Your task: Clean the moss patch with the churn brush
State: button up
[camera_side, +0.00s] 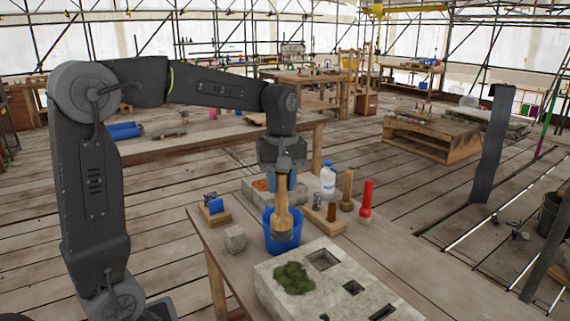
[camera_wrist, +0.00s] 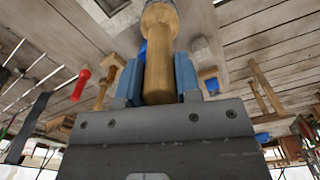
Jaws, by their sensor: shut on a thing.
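My gripper (camera_side: 283,180) is shut on the wooden handle of the churn brush (camera_side: 282,215), which hangs upright with its head down. In the wrist view the blue fingers of my gripper (camera_wrist: 158,82) clasp the handle of the brush (camera_wrist: 159,58) from both sides. The brush head overlaps the front wall of the blue bucket (camera_side: 269,238) in the side view; I cannot tell whether they touch. The green moss patch (camera_side: 294,278) lies on the pale stone block (camera_side: 345,262), nearer the camera and slightly right of the brush. The bristle tips are hard to make out.
A small stone cube (camera_side: 235,239) and a blue tool on a wooden block (camera_side: 216,208) stand left of the bucket. The stone block has several square recesses.

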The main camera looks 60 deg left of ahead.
notch_tip(320, 180, down, 6)
jog(key=s+d, duration=0.2)
jog(key=shift+s, duration=0.2)
dwell(0.4)
jog(key=shift+d+f, duration=0.1)
jog(key=shift+f, duration=0.75)
dwell(0.5)
jog(key=shift+d, duration=0.15)
dwell(0.3)
